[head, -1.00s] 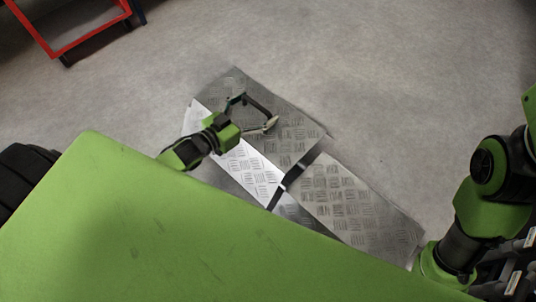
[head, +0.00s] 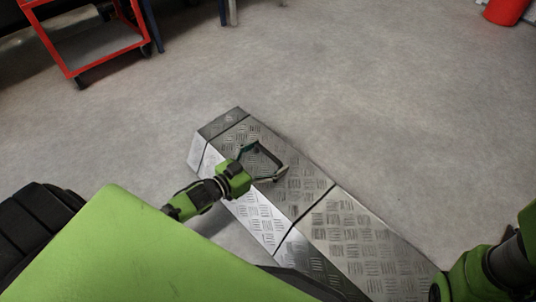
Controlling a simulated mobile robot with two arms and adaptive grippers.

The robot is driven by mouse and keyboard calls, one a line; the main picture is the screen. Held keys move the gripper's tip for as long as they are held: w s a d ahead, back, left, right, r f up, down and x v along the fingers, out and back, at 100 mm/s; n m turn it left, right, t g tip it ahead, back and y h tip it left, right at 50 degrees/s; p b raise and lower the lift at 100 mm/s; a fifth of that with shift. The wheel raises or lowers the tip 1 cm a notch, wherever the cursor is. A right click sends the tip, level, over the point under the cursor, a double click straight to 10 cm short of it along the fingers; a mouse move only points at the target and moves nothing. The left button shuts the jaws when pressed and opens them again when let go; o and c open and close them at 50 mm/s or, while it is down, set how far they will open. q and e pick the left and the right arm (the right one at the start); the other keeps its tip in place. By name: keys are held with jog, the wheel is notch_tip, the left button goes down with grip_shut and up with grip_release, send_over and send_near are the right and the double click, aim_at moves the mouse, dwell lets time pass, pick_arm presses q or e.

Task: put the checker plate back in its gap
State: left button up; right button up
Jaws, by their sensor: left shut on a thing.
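The checker plate (head: 307,187) is the middle silver tread-patterned piece of a long raised cover, with a bent side face toward me. It lies in line between a small end piece (head: 222,123) and a longer fixed piece (head: 355,235). Thin dark seams show at both its ends, and its top looks about level with its neighbours. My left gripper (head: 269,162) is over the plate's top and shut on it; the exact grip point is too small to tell. My right arm shows at the lower right edge, its gripper out of view.
A red-framed cart (head: 100,62) on casters stands at the upper left. A red object (head: 506,11) is at the upper right corner. The grey floor (head: 400,110) beyond the cover is clear.

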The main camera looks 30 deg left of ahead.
pick_arm(q)
jog(key=shift+w+r, duration=0.1)
jog(key=shift+r, duration=0.05)
jog(key=o, duration=2)
jog(key=shift+f, duration=0.2)
